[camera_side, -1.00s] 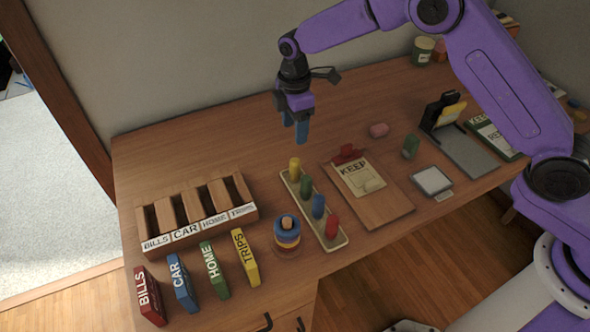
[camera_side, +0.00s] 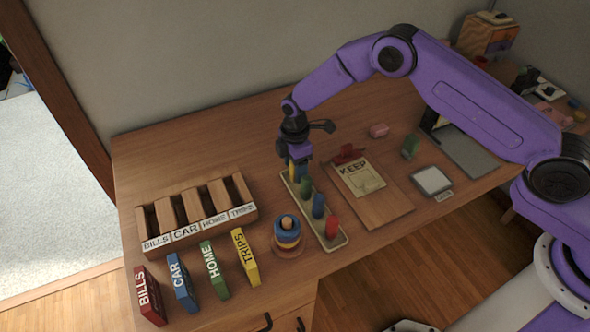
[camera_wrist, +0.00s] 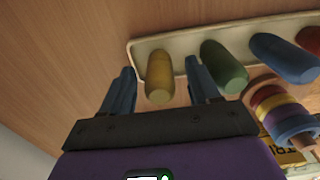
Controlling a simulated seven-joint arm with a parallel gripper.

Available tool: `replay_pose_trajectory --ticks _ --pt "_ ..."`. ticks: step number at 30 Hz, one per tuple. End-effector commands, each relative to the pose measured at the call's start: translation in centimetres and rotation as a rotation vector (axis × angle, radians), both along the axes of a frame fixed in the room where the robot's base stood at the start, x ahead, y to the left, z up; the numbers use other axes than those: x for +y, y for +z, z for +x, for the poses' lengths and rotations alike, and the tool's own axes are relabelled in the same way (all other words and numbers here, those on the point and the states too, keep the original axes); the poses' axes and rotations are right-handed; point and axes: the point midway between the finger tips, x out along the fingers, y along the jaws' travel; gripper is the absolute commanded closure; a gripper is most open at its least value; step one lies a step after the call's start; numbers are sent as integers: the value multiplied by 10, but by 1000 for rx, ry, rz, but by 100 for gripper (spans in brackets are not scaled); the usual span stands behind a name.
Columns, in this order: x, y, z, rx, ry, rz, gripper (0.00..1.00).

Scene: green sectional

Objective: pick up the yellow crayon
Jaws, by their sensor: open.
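The yellow crayon (camera_wrist: 160,78) stands at one end of a cream tray (camera_wrist: 146,47), beside the green crayon (camera_wrist: 224,66). In the side view the yellow crayon (camera_side: 292,172) is largely hidden behind my gripper (camera_side: 297,166). In the wrist view my gripper (camera_wrist: 160,88) is open, with one blue finger on each side of the yellow crayon. The right finger lies in the gap between the yellow and green crayons. I cannot tell whether either finger touches the crayon.
A blue crayon (camera_side: 318,206) and a red crayon (camera_side: 332,227) stand farther along the tray. A ring stack (camera_side: 287,235) is close by at its left. The KEEP clipboard (camera_side: 385,204) lies to the right. Bare wood lies behind the tray.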

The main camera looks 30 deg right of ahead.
Motion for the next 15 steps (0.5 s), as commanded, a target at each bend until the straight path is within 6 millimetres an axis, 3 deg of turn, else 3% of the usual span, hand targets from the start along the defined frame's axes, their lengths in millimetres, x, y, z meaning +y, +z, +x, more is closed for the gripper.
replay_pose_trajectory --ticks 3,11,12,15 --pt "0 -12 0 0 0 0 39" --pt "0 -14 0 -2 0 0 39" --pt "0 -14 0 -2 0 0 42" --pt "0 -14 0 -1 0 0 75"
